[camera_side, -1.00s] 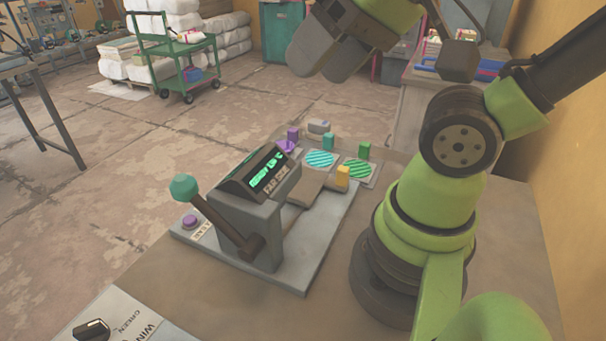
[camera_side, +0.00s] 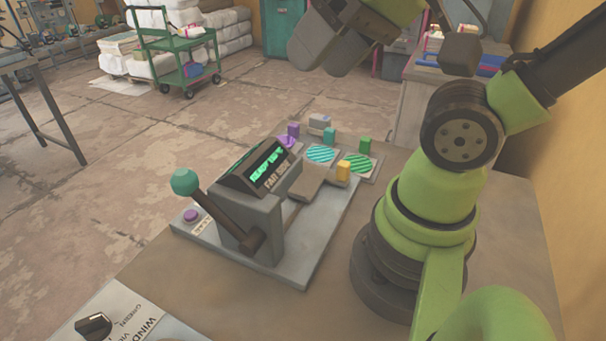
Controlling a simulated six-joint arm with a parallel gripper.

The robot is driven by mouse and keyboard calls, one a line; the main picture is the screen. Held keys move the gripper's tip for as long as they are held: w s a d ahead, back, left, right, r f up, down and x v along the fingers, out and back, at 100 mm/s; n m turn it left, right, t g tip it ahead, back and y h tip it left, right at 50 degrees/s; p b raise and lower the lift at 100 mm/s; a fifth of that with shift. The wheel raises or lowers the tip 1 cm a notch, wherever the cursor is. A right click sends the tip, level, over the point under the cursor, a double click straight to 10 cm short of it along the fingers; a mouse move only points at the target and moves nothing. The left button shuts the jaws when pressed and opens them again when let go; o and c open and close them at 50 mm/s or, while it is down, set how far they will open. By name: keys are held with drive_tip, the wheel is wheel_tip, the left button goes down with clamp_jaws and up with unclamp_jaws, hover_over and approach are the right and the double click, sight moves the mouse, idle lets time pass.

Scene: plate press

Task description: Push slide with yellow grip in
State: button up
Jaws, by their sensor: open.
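The slide (camera_side: 309,180) is a flat grey-brown plate with an upright yellow grip (camera_side: 343,170) at its right side. It sticks out of the back of the grey press (camera_side: 262,220), over the press's pale base plate. The press has a lit green display (camera_side: 267,163) and a dark lever with a teal knob (camera_side: 185,181). My gripper (camera_side: 320,57) is at the top of the picture, high above and apart from the slide. Its two grey fingers are open with nothing seen between them.
Behind the slide stand a teal-striped disc (camera_side: 321,153) and a green-striped disc (camera_side: 358,163), with purple, teal and green upright grips near them. A purple button (camera_side: 191,215) is on the base's left. A dial panel (camera_side: 125,316) lies at the front left. The table's front middle is clear.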

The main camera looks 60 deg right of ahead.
drive_tip(key=shift+w, duration=0.1)
drive_tip(key=n+g+h, duration=0.2)
drive_tip(key=n+g, duration=0.2)
drive_tip(key=g, duration=0.8)
approach(342, 162)
drive_tip(key=x, duration=1.1)
